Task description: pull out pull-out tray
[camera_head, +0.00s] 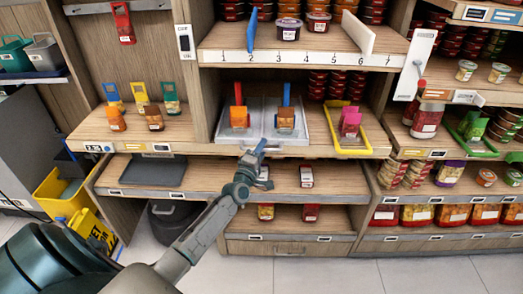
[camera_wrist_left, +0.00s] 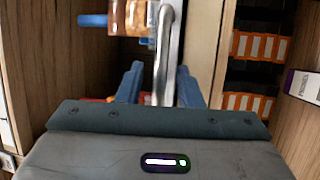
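The pull-out tray (camera_head: 220,128) is a light grey, two-part tray on the middle shelf, holding an orange-brown item in each part. My left gripper (camera_head: 257,150) is just in front of its front edge. In the left wrist view, a shiny metal bar handle (camera_wrist_left: 168,45) runs between the two blue fingertips of my left gripper (camera_wrist_left: 160,88). The fingers are apart, with a gap to the left of the bar; the bar looks nearer the right finger. Whether either finger touches it is unclear. My right gripper is in neither view.
A yellow tray (camera_head: 352,151) with a pink item stands to the right on the same shelf. A dark flat tray (camera_head: 152,171) lies on the lower shelf at left. A yellow wet-floor sign (camera_head: 95,232) and a yellow bucket (camera_head: 55,195) stand on the floor at left.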

